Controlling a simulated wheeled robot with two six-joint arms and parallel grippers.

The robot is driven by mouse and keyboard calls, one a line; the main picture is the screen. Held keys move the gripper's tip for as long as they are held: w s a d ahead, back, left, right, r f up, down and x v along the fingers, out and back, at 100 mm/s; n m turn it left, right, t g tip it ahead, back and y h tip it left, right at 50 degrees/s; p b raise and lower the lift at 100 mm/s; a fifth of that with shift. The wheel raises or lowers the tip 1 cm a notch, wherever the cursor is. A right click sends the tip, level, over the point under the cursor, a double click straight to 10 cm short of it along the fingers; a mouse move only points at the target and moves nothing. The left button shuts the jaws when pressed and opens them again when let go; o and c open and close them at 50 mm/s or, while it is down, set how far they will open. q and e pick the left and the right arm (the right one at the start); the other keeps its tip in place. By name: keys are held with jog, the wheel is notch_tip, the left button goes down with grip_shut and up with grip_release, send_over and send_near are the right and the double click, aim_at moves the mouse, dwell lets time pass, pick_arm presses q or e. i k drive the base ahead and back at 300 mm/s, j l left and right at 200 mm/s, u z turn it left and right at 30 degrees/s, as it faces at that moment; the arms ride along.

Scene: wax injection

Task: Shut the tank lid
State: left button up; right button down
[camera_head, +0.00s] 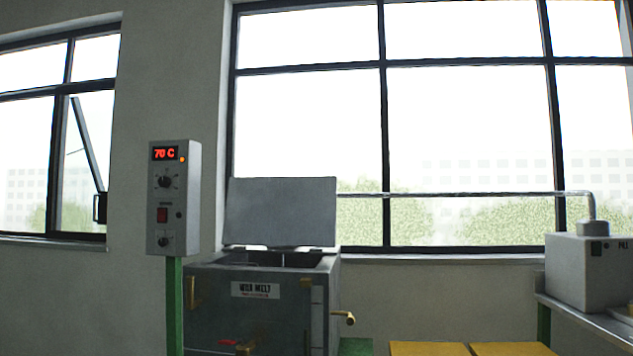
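The wax melt tank (255,312) stands at the lower centre-left, a dark box with a "WAX MELT" label on its front. Its grey lid (280,212) stands open, nearly upright on hinges at the rear edge of the tank, and the top opening shows dark. Brass fittings show on the tank's front and right side. Neither of my grippers is in view.
A control box (174,198) reading "70 C" stands on a green post (174,305) left of the tank. A pipe (460,194) runs behind the lid to a grey machine (590,272) on a shelf at right. Yellow surfaces (430,349) lie at the bottom edge.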

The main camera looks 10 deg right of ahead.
aim_at(291, 212)
jog(key=i+l, duration=0.25)
jog(key=i, duration=0.15)
jog(key=i+l, duration=0.2)
jog(key=i, duration=0.2)
jog(key=i+l+z, duration=0.1)
jog(key=i+l, duration=0.15)
jog(key=i, duration=0.15)
